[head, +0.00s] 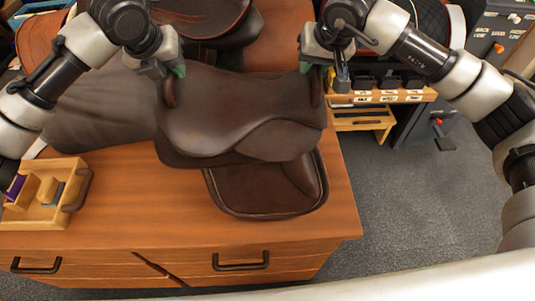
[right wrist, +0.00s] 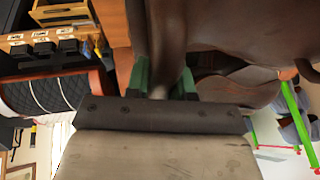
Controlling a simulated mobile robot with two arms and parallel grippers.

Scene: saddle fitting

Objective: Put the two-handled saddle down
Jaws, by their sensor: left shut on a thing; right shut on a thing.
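The brown leather two-handled saddle (head: 245,110) is in the middle of the head view, above the wooden bench top. My left gripper (head: 170,72) is shut on its left handle, and my right gripper (head: 317,68) is shut on its right handle. In the right wrist view the green fingers of the right gripper (right wrist: 165,78) close around a dark brown part of the saddle (right wrist: 215,25). A brown flap or pad (head: 265,185) shows below the saddle's front edge. I cannot tell whether the saddle touches what is under it.
A wooden bench (head: 130,210) with drawers lies below. A wooden tray (head: 45,205) with small items stands at its left. Other brown leather (head: 100,105) lies behind on the left. A wooden rack (head: 380,98) stands at the back right. Grey floor (head: 400,200) is clear on the right.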

